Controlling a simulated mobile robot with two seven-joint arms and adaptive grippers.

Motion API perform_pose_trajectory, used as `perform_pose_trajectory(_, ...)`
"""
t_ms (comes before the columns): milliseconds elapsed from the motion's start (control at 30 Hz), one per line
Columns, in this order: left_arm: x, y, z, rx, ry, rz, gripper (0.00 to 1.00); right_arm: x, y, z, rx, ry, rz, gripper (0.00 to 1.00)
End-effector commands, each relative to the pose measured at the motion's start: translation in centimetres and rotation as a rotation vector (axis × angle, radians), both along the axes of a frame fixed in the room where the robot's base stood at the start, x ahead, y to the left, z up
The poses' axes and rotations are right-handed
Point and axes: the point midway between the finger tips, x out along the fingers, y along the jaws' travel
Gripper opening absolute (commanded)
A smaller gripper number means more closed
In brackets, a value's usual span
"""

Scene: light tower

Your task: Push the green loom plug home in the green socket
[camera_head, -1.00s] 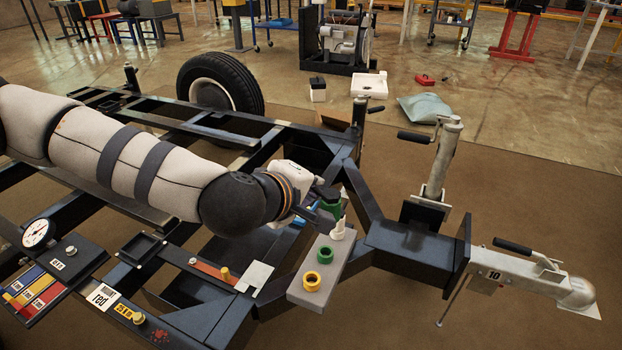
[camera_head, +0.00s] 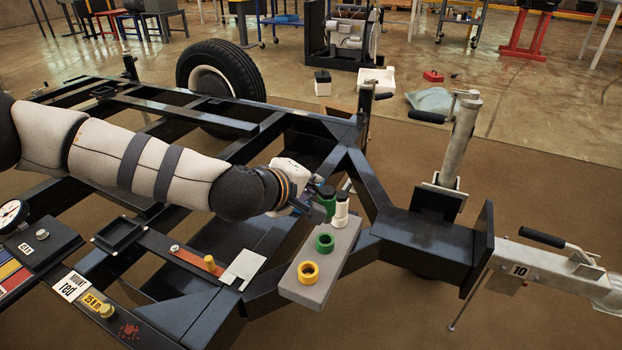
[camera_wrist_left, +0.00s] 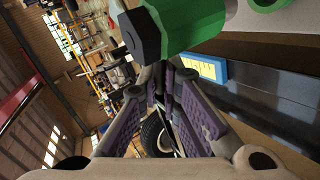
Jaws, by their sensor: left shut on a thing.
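The green loom plug (camera_head: 327,203), with a dark end, is beside the white plug near the far end of the grey socket block. My left gripper (camera_head: 316,191) is shut on it; in the left wrist view the plug (camera_wrist_left: 190,22) is at the fingertips (camera_wrist_left: 160,72). The green socket (camera_head: 325,242) is an open ring on the block, nearer the camera than the plug. The plug is apart from this socket. Its lower end is partly hidden by the white plug and block. My right gripper is not in view.
The grey block (camera_head: 318,288) also carries a yellow socket (camera_head: 308,272) and a white plug (camera_head: 341,209) standing upright close to the green plug. Dark trailer frame beams surround the block. A jack post (camera_head: 457,140) rises to the right.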

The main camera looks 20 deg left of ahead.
Motion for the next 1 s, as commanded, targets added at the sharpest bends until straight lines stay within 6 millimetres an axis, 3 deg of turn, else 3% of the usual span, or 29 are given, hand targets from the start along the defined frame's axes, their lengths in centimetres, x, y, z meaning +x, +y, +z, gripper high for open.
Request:
perform_pose_trajectory(100, 0.0, 0.0, -1.8, -0.001, 0.005, 0.000, 0.00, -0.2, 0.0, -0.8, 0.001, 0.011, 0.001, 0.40)
perform_pose_trajectory(400, 0.0, 0.0, -3.8, -0.001, 0.003, 0.000, 0.00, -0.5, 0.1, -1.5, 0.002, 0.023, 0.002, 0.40)
perform_pose_trajectory(1000, 0.0, 0.0, -3.9, -0.001, 0.002, 0.000, 0.00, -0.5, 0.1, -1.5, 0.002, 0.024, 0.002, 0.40)
